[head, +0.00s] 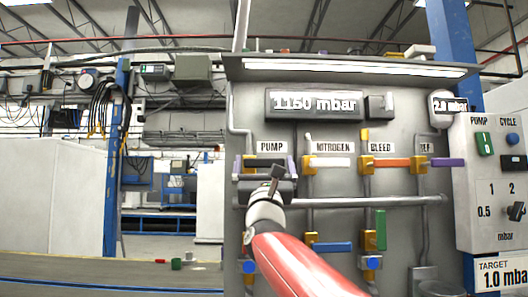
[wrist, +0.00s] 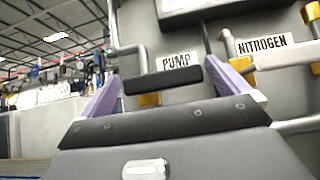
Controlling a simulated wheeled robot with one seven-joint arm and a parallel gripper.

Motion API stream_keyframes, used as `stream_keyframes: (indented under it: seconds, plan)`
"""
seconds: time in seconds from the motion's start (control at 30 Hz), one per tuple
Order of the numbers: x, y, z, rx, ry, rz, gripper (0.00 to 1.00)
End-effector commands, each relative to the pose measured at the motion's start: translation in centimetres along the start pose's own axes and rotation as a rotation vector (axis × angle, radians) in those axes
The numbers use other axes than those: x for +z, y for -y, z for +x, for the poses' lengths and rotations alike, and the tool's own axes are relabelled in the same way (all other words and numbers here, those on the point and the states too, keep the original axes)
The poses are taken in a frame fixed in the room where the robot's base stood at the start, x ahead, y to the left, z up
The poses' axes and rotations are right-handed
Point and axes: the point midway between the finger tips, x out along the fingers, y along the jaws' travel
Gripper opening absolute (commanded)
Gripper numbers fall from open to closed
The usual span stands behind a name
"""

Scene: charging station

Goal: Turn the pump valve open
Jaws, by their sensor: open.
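The pump valve has a black bar handle (head: 268,162) lying level under the PUMP label (head: 272,147) on the grey panel. In the wrist view the black handle (wrist: 162,80) lies crosswise in front of me, below its PUMP label (wrist: 173,61). My gripper (head: 264,169) is in front of this valve, with its purple fingers spread to the left and right of the handle. In the wrist view my gripper (wrist: 166,84) is open, and the handle shows between the fingers. I cannot tell whether either finger touches it. The valve's body is largely hidden.
The nitrogen valve's white handle (head: 333,162), the bleed valve's orange handle (head: 392,163) and a purple handle (head: 447,162) lie level to the right. A horizontal pipe (head: 370,201) runs below. A gauge reads 1150 mbar (head: 314,104). A control box (head: 492,180) is at far right.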

Motion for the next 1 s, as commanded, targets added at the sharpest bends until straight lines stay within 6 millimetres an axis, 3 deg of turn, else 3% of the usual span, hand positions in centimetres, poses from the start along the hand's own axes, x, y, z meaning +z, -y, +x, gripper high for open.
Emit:
stream_keyframes:
  seconds: [0.03,0.17,0.5,0.9,1.0]
  plan:
    - [0.2,0.0,1.0,0.000,-0.001,0.000,1.00]
    - [0.1,0.0,2.0,0.000,-0.001,-0.002,1.00]
    - [0.0,0.0,2.3,0.000,-0.001,-0.003,0.99]
    - [0.0,0.0,2.2,0.000,-0.001,-0.003,0.48]
    - [0.0,0.0,2.2,0.002,-0.001,-0.005,0.48]
